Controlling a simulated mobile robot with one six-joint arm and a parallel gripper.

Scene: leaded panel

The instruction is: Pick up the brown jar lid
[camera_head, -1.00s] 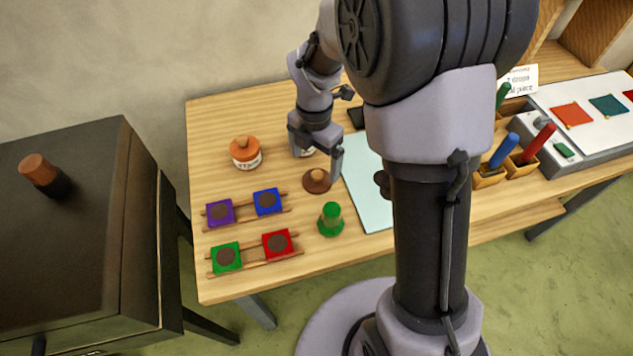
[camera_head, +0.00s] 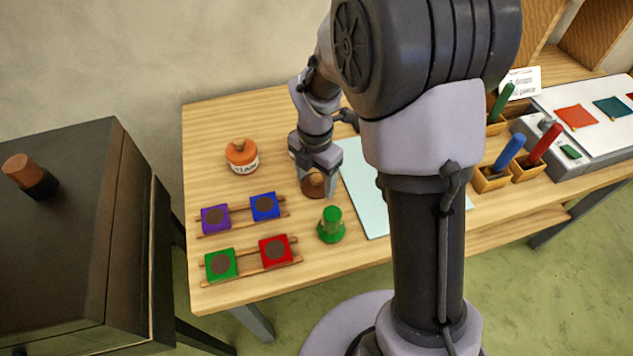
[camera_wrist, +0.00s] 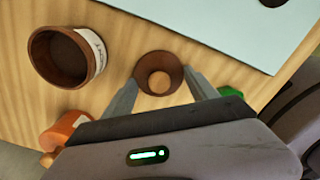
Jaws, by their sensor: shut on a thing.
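The brown jar lid (camera_head: 314,183) is a round dark-brown disc with a lighter round knob. It is at the table, left of the pale blue sheet, and also shows in the wrist view (camera_wrist: 158,86). My gripper (camera_head: 316,187) points down over it, with one finger on each side. In the wrist view my gripper (camera_wrist: 161,80) has its fingertips against the lid's opposite edges, shut on it. I cannot tell whether the lid touches the table. An open brown jar (camera_wrist: 60,60) with a white label stands beside it; my arm hides it in the head view.
A green knobbed piece (camera_head: 331,226) stands close in front of the lid. An orange-lidded jar (camera_head: 242,157) is to the left. Several coloured square blocks sit on two wooden racks (camera_head: 286,246). The pale blue sheet (camera_head: 362,190) lies to the right.

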